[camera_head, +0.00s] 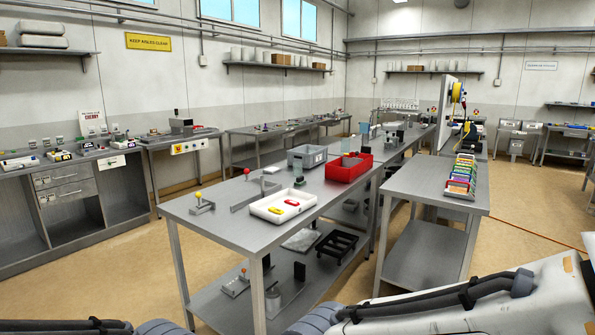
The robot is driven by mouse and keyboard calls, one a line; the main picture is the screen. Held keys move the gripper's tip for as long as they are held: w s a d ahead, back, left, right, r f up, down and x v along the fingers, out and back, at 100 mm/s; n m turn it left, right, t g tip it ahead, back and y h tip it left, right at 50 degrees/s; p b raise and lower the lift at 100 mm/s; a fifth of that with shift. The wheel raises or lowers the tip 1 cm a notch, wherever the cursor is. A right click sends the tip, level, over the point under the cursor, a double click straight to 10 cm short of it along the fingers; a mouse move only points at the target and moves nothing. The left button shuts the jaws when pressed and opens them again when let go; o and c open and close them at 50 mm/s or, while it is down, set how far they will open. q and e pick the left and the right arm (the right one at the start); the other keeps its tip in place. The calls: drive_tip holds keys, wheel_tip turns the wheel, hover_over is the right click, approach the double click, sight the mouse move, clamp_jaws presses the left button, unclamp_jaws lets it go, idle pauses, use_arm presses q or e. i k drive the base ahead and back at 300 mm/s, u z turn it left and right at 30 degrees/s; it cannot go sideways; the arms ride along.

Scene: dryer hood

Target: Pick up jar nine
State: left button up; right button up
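I cannot make out a jar marked nine. Small pale containers (243,54) stand on the left wall shelf, too small to identify. Parts of my arms show along the bottom edge, but neither gripper is in view.
A second table (418,189) holds colourful packets (462,174). A control bench (62,168) lines the left wall. Floor between is open.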

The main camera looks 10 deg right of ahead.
sight(298, 166)
drive_tip(key=u, duration=0.35)
drive_tip(key=k, duration=0.45)
drive_tip(key=u, duration=0.65)
drive_tip(key=i, duration=2.4)
drive_tip(key=z, duration=0.15)
drive_tip(key=i, duration=2.05)
drive_tip(key=z, duration=0.2)
drive_tip(key=i, duration=2.2)
drive_tip(key=z, duration=0.45)
drive_tip(key=i, duration=1.95)
drive_tip(key=z, duration=1.1)
drive_tip(key=i, duration=1.1)
drive_tip(key=z, duration=1.9)
drive_tip(key=i, duration=1.1)
drive_tip(key=z, duration=0.6)
